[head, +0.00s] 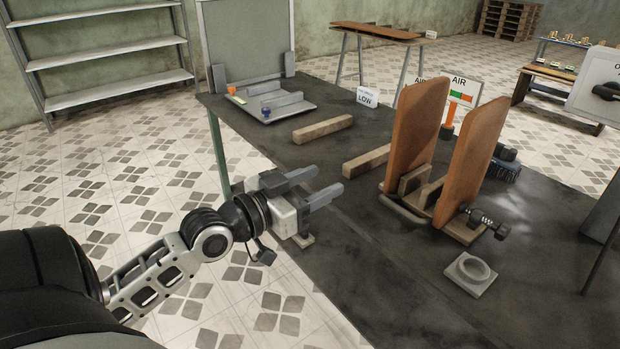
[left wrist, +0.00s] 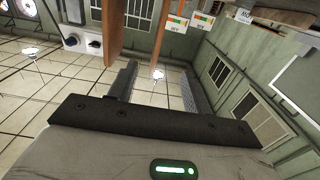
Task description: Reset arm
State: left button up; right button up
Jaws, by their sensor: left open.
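My left gripper (head: 322,186) reaches in from the left over the near left edge of the dark table. Its two fingers are apart with nothing between them. In the left wrist view the open fingers (left wrist: 157,90) also show, with the room beyond them. Two upright curved brown boards, the left one (head: 413,130) and the right one (head: 470,160), stand in a wooden clamp fixture (head: 460,231) to the right of the gripper, apart from it. My right gripper is not in view.
A shelf (head: 105,60) stands at the far left.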

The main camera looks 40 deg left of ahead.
pick_arm(q)
jog(key=shift+s, duration=0.55)
jog(key=shift+a, duration=0.1)
jog(key=s+d+f+g, duration=0.2)
jog(key=s+d+f, duration=0.1)
jog(key=d+f, duration=0.2)
jog(key=s+d+f+g+p, duration=0.1)
jog(key=s+d+f, duration=0.3)
jog(key=f, duration=0.5)
jog(key=s+d+f+g+p, duration=0.1)
jog(key=s+d+f+g, duration=0.2)
jog(key=d+f, duration=0.4)
jog(key=shift+s+d+f+g, duration=0.15)
jog(key=shift+s+d+g, duration=0.15)
jog(key=shift+s+d, duration=0.45)
